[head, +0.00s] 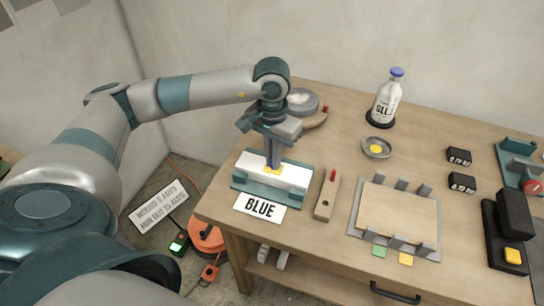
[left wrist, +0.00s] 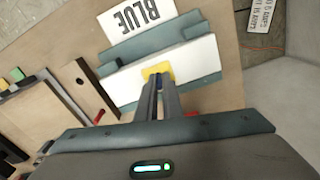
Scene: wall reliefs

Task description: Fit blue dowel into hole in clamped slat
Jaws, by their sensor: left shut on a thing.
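The white slat (head: 296,174) lies in a teal clamp (head: 240,186) at the table's left end, with a BLUE card in front. It also shows in the left wrist view (left wrist: 120,86). A yellow patch (left wrist: 157,69) marks the slat's middle. My left gripper (head: 274,166) points down over this patch, its fingers shut. In the left wrist view a sliver of the blue dowel (left wrist: 159,82) shows between the fingertips, right at the patch. The fingers hide most of the dowel, and the hole is hidden. I cannot tell whether the dowel is in the hole. My right gripper is not in view.
A wooden block with a red peg (head: 327,195) lies right of the clamp. Beyond it are a slotted board (head: 395,215), a small dish (head: 377,147) and a glue bottle (head: 386,100). A round grey item (head: 301,101) stands behind my gripper.

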